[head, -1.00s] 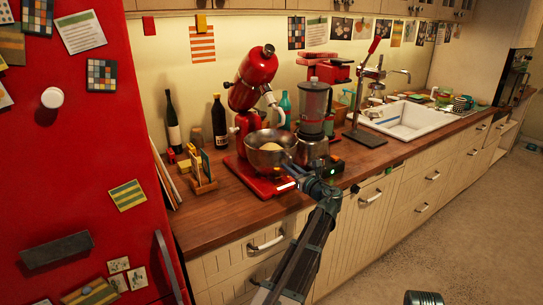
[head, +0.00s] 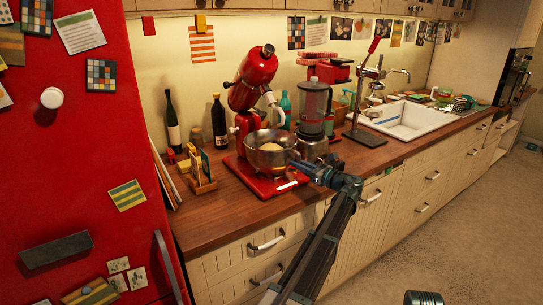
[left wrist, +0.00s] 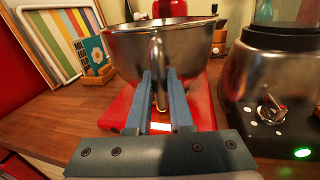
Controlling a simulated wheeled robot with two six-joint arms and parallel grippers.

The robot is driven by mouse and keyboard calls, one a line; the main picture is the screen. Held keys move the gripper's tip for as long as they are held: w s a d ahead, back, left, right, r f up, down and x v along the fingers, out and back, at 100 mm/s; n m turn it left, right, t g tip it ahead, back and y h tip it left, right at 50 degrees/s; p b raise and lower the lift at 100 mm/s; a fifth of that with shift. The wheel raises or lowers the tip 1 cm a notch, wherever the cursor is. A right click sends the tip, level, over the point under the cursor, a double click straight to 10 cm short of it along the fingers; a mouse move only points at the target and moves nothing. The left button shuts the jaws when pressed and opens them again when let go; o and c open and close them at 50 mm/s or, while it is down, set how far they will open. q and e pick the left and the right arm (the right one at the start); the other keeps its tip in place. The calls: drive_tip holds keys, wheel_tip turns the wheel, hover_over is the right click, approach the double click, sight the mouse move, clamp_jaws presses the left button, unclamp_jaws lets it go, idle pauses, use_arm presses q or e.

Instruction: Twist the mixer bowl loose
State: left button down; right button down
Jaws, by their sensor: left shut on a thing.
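The steel mixer bowl (head: 268,158) sits on the red base of the stand mixer (head: 257,70), whose head is tilted up; pale contents show inside. In the left wrist view the bowl (left wrist: 190,48) faces me, with its upright metal handle (left wrist: 156,58) between my two fingers. My left gripper (head: 300,165) is at the front right of the bowl and is shut on this handle (left wrist: 161,88). The bowl's foot is partly hidden by the fingers.
A blender (head: 313,112) stands close at the bowl's right, near my left gripper. A card rack (head: 201,180) and dark bottles (head: 219,125) stand to the left. The wooden counter (head: 235,218) is bare at front left. A red fridge (head: 75,150) borders it.

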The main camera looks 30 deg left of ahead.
use_arm(q)
drive_tip(key=shift+w+n+g, duration=0.4)
drive_tip(key=shift+w+g, duration=0.3)
drive_tip(key=c, duration=0.7)
unclamp_jaws()
drive_tip(key=shift+s, duration=0.25)
drive_tip(key=shift+f, duration=0.1)
drive_tip(key=d, duration=0.4)
drive_tip(key=s+d, duration=0.1)
drive_tip(key=d, duration=0.8)
drive_tip(key=shift+s+d, duration=0.2)
drive_tip(key=shift+d, duration=0.2)
drive_tip(key=shift+s, duration=0.1)
